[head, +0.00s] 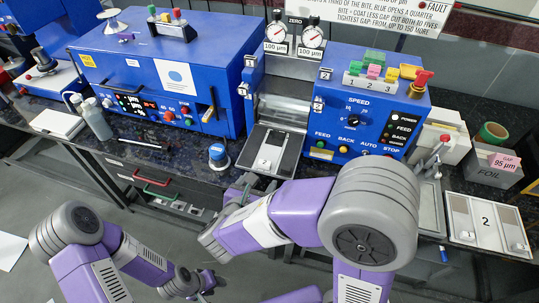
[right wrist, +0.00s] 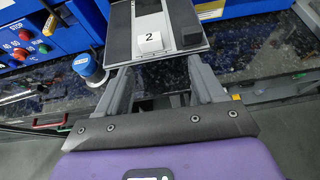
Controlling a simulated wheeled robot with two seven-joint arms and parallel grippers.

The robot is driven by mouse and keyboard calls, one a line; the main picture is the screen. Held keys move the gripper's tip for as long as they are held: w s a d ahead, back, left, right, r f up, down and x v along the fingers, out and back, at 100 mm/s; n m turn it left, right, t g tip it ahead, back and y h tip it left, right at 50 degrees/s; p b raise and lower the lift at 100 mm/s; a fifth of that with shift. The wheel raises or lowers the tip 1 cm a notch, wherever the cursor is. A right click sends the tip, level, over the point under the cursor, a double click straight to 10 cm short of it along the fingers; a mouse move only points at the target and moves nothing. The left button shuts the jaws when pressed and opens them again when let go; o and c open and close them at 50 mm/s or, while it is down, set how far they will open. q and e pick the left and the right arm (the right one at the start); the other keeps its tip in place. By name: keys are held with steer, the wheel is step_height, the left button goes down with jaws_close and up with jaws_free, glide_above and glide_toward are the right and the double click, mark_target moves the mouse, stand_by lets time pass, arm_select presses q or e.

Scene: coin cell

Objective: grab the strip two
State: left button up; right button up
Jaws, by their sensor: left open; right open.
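A strip marked with a white "2" tag (head: 264,162) lies on the flat tray in front of the blue roller machine. The tag also shows in the right wrist view (right wrist: 150,42), on a grey plate with dark side bars. My right gripper (right wrist: 160,70) is open, its two fingers pointing at the near edge of that plate, with nothing visible between them. In the head view my right gripper (head: 256,187) is just in front of the tray, partly hidden by my arm. My left gripper (head: 207,283) is low at the bottom, away from the bench, open.
The roller machine (head: 372,120) carries dials and a control panel. A blue-capped jar (head: 218,156) stands left of the tray. A tray marked 2 (head: 461,219) and a foil box (head: 489,166) are at the right. A blue coating machine (head: 165,75) stands at the left.

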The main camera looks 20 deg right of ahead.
mark_target(264, 164)
steer(key=shift+t, duration=0.4)
steer(key=b+x, duration=0.1)
steer(key=x, duration=0.3)
steer(key=r+b+x, duration=0.1)
steer(key=x, duration=0.1)
steer(key=shift+w+a+f+b, duration=0.1)
steer(key=shift+w+a+b, duration=0.2)
steer(key=shift+w, duration=0.2)
steer(key=shift+w+d, duration=0.3)
steer(key=shift+w, duration=0.05)
steer(key=c, duration=1.1)
